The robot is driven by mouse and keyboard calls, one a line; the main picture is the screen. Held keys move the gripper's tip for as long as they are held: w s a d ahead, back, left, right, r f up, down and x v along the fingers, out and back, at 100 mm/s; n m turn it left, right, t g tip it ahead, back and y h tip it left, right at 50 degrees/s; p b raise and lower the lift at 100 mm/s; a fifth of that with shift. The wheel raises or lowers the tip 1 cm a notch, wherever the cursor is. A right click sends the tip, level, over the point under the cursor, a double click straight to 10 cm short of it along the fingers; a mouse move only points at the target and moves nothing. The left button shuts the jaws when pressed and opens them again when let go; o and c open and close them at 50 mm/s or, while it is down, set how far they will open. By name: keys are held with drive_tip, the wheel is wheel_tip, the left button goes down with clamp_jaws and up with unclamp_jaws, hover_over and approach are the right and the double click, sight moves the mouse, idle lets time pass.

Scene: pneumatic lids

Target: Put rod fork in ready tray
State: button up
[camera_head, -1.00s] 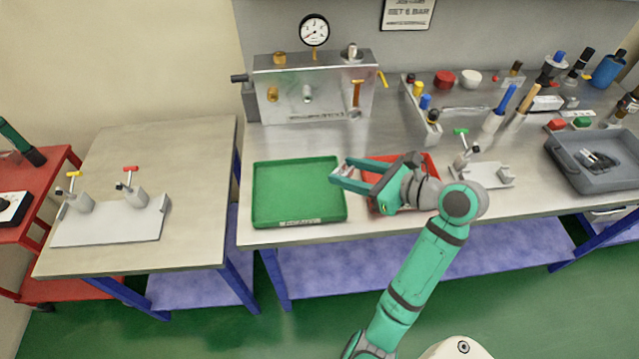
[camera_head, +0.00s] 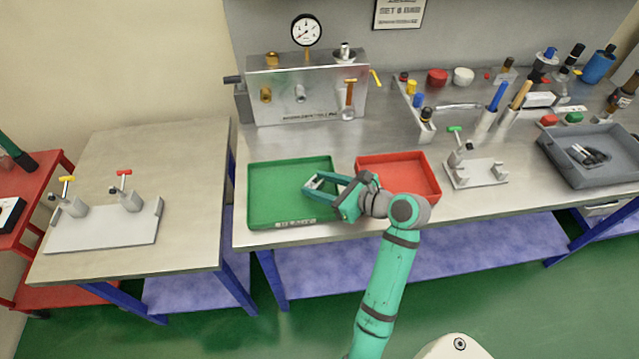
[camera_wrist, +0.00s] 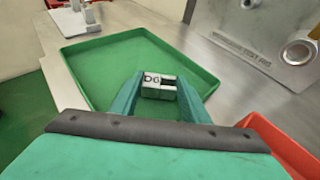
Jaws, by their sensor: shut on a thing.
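The rod fork (camera_wrist: 158,87) is a small light-grey metal block with dark markings and a dark slot, seen between my fingertips in the wrist view. My gripper (camera_head: 318,184) is shut on it, over the right part of the green tray (camera_head: 268,207). The wrist view shows the green tray (camera_wrist: 97,78) beneath and ahead of the fork, with its floor bare where visible. A label sits on the tray's front edge, too small to read. In the head view the fork is mostly hidden by the fingers. I cannot tell the exact height above the tray floor.
A red tray (camera_head: 398,160) stands right of the green tray, partly behind my wrist. A metal test block (camera_head: 308,95) with a gauge stands behind. A clamp fixture (camera_head: 475,172) and grey bin (camera_head: 598,160) are farther right. A side table (camera_head: 140,155) is at left.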

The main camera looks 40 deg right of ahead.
drive_tip(key=shift+f, duration=0.1)
drive_tip(key=o, duration=1.1)
drive_tip(key=shift+r, duration=0.2)
drive_tip(key=v, duration=1.2)
drive_tip(key=shift+f, duration=0.1)
